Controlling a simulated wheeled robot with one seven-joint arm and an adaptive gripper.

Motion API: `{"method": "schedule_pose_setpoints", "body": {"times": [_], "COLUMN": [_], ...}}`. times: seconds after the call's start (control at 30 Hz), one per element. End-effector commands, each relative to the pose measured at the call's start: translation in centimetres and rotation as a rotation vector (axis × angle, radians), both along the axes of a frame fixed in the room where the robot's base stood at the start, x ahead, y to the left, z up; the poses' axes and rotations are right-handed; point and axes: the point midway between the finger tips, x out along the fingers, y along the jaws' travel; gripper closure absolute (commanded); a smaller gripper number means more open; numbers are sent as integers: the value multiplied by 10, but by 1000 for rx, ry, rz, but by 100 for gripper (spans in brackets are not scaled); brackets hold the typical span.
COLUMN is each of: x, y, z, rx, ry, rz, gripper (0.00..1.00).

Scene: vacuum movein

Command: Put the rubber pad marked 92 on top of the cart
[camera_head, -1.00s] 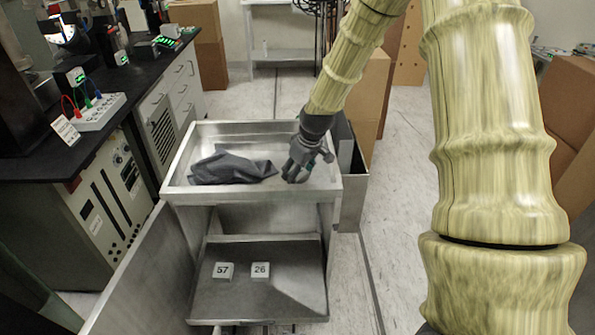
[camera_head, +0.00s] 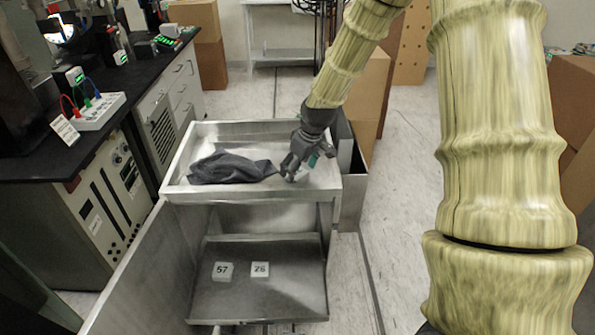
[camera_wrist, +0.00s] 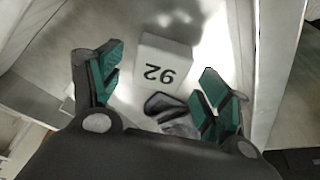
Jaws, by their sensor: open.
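The metal cart (camera_head: 175,196) has a rimmed top tray and a lower shelf. The white pad marked 92 (camera_wrist: 162,62) shows upside down in the wrist view, apparently resting on the pale metal top. My gripper (camera_wrist: 162,75) is open, with its green-lined fingers apart on either side of the pad's near part. In the head view my gripper (camera_head: 291,174) is low over the right part of the top tray. The pad is mostly hidden there by my fingers. Whether the fingers touch it I cannot tell.
A crumpled dark cloth (camera_head: 228,168) lies on the tray's left part. Pads marked 57 (camera_head: 222,270) and 26 (camera_head: 260,269) lie on the lower shelf. A black-topped bench (camera_head: 40,165) stands left. Cardboard boxes (camera_head: 368,95) stand behind the cart's right side.

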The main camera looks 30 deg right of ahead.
Motion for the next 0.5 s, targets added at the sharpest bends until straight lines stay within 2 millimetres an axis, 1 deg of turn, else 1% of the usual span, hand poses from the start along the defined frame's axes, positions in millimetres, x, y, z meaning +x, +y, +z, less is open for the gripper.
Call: {"method": "schedule_pose_setpoints", "body": {"times": [0.03, 0.5], "x": [-1, -19], "y": [-1, -5], "z": [7, 66], "rx": [0, 0], "ry": [-2, -2], "rz": [0, 0], "gripper": [24, 24]}}
